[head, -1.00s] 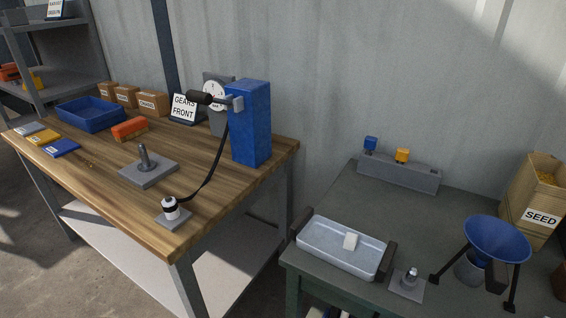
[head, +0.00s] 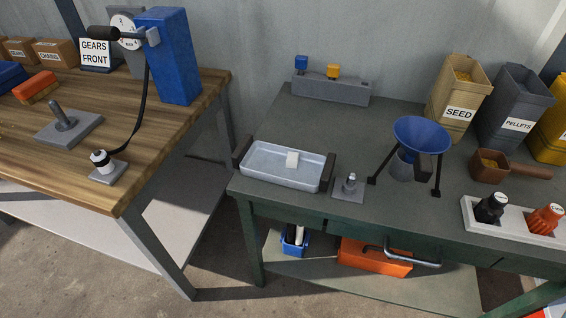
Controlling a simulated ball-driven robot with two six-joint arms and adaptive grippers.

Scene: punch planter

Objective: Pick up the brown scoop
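The brown scoop (head: 490,168) lies on the dark green table in the head view, right of the blue funnel. Neither of my grippers shows in this view.
The blue funnel (head: 422,135) on its dark stand is left of the scoop. The seed bag (head: 458,100) and pellets bag (head: 512,105) stand behind. A light tray (head: 510,228) holds a black and an orange item in front. A metal tray (head: 285,178) is further left.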

